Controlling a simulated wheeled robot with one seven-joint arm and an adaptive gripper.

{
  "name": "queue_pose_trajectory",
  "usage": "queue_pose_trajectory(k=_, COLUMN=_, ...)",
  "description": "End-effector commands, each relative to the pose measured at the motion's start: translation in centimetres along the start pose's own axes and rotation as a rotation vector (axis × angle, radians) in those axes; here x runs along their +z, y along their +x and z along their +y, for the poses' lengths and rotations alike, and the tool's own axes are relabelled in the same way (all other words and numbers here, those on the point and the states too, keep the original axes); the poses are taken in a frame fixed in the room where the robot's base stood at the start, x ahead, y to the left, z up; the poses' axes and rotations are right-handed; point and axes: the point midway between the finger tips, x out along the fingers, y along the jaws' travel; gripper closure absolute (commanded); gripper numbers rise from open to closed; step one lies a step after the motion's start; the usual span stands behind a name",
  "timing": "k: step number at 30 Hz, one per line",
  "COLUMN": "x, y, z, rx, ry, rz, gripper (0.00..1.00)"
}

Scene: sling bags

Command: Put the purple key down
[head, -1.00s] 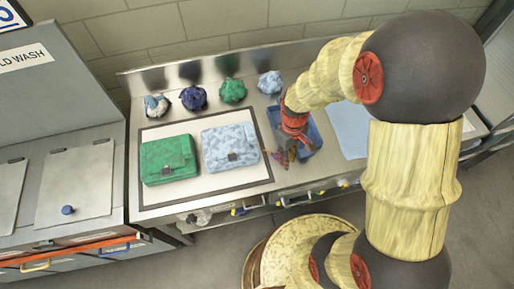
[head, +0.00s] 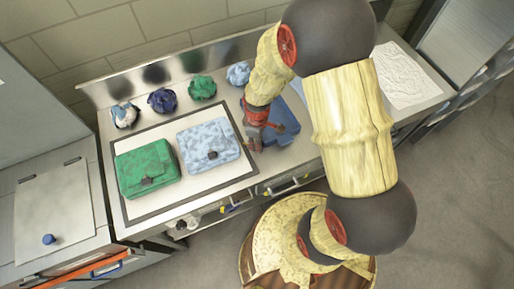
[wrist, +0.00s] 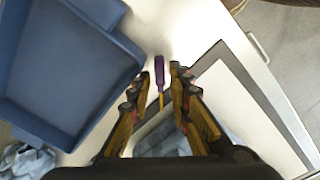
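The purple key (wrist: 159,72) shows in the wrist view with its purple end farther out and a thin yellow-orange part pointing back toward my wrist. It appears to lie on the pale counter, just off the dark border of the mat. My gripper (wrist: 160,76) is open, with one finger on each side of the key and a visible gap to both. In the head view my gripper (head: 253,146) is low over the counter, between the light blue patterned bag (head: 208,143) and the blue tray (head: 285,110). I cannot make out the key there.
The blue tray's wall (wrist: 125,45) is close on the left in the wrist view. A green bag (head: 146,168) lies on the dark-bordered mat (head: 186,201). Several crumpled cloths, one green (head: 202,88), line the back. Drawer handles (head: 298,181) line the counter front.

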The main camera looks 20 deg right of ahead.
Motion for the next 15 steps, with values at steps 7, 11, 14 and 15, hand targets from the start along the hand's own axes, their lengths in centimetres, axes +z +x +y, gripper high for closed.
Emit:
queue_pose_trajectory(k=7, x=-0.1, y=2.1, z=0.0, rx=0.0, ry=0.0, rz=0.0, gripper=0.8)
queue_pose_trajectory(k=11, x=-0.1, y=2.1, z=0.0, rx=0.0, ry=0.0, rz=0.0, gripper=0.8)
queue_pose_trajectory(k=14, x=0.0, y=2.1, z=0.0, rx=0.0, ry=0.001, rz=0.0, gripper=0.85)
queue_pose_trajectory(k=15, x=0.0, y=2.1, z=0.0, rx=0.0, ry=0.0, rz=0.0, gripper=0.88)
